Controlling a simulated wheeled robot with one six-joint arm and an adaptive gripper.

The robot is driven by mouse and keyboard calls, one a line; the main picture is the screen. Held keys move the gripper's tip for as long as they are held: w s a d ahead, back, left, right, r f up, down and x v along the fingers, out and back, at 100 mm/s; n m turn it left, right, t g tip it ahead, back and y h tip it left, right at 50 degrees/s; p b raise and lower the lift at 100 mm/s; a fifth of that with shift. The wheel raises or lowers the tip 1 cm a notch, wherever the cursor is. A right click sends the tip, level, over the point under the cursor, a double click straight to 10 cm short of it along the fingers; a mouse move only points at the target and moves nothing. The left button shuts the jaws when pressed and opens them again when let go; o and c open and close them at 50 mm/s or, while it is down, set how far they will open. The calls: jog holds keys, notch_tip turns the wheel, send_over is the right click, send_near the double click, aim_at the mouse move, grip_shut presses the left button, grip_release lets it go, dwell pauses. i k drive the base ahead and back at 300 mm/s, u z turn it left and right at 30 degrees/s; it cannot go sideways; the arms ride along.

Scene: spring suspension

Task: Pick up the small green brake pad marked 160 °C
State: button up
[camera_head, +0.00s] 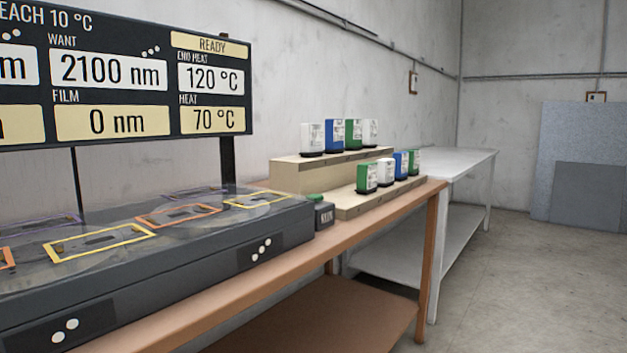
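Several small upright blocks in white, blue and green stand on a two-step beige rack. Three are green: one at the near end of the lower step (364,178), one at its far end (416,161), and one on the upper step (354,132). The far lower one is partly hidden by a blue block (401,164). Their labels are too small to read, so I cannot tell which is marked 160 °C. My gripper is not in view.
The beige rack (290,178) stands on a brown-topped table (275,258). A dark machine (255,232) with coloured frames fills the table's near left. A small dark box (324,214) sits beside it. A display board (120,75) rises behind. Open floor (540,285) lies right.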

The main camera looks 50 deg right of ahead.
aim_at(366, 182)
jog(key=u, duration=0.7)
jog(key=k, duration=1.15)
jog(key=z, duration=1.2)
jog(key=i, duration=0.4)
jog(key=z, duration=0.05)
